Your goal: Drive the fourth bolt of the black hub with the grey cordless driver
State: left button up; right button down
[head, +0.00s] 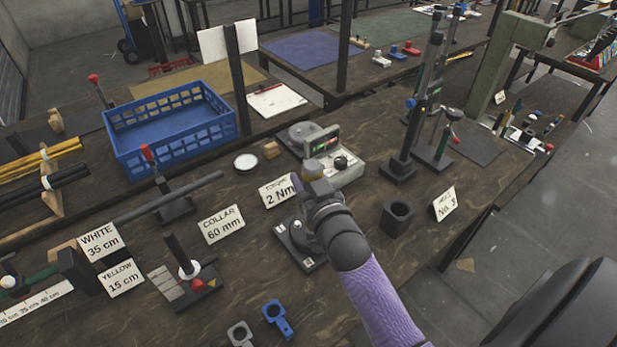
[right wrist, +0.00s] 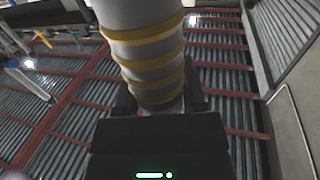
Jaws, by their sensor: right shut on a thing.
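The black hub (head: 298,236) sits on a dark square plate (head: 316,264) with small white corner labels, partly hidden by my right arm. I cannot make out its single bolts. My right gripper (head: 316,182) is above and behind the hub, foreshortened. In the right wrist view it is shut on the grey cordless driver (right wrist: 145,55), whose grey round body with yellow-orange rings rises between the fingers. In the head view only a small greyish-yellow end of the driver (head: 314,167) shows. I cannot tell whether the driver touches the hub. My left gripper is not in view.
A tester with a display (head: 338,168) stands just behind my right gripper. A "TORQUE 2 Nm" card (head: 278,191) stands left. A black hollow holder (head: 397,218) is to the right, a blue crate (head: 172,154) at back left. Blue and grey clamps (head: 277,318) lie in front.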

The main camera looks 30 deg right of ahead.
aim_at(309, 166)
jog(key=shift+f+b, duration=0.35)
jog(key=shift+f, duration=0.2)
jog(key=shift+s+f, duration=0.1)
jog(key=shift+f, duration=0.2)
dwell(0.9)
dwell(0.7)
jog(key=shift+p, duration=0.65)
dwell(0.3)
notch_tip(309, 166, up, 6)
jog(key=p, duration=0.5)
jog(key=shift+f, duration=0.4)
